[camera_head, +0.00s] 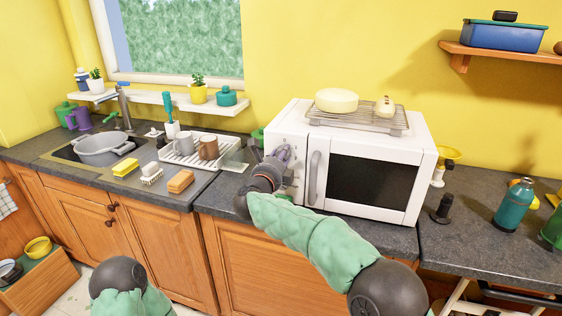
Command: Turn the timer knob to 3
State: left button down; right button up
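A white microwave (412,151) stands on the counter, with a dark door window and a grey vertical handle (314,178). Its narrow control panel (297,146) is on the left of the front. My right arm reaches across from the lower right. My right gripper (284,155) is at this panel, left of the handle. The gripper and wrist cover most of the panel, so I cannot make out the timer knob or its setting. The fingers are too small to tell open from shut. Only part of my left arm shows at the bottom left; its gripper is out of view.
A wire rack (360,118) with a pale round item (337,100) sits on the microwave. To the left are a dish rack (193,158) with mugs and a sink with a grey pot (101,149). A teal bottle (514,206) stands on the right counter.

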jog(key=m, duration=0.5)
jog(key=shift+f+m, duration=0.1)
jog(key=shift+m, duration=1.8)
jog(key=shift+f, duration=0.1)
jog(key=o, duration=1.1)
jog(key=shift+o, duration=0.2)
jog(key=shift+s, duration=0.1)
jog(key=v, duration=1.1)
jog(key=shift+s, duration=0.35)
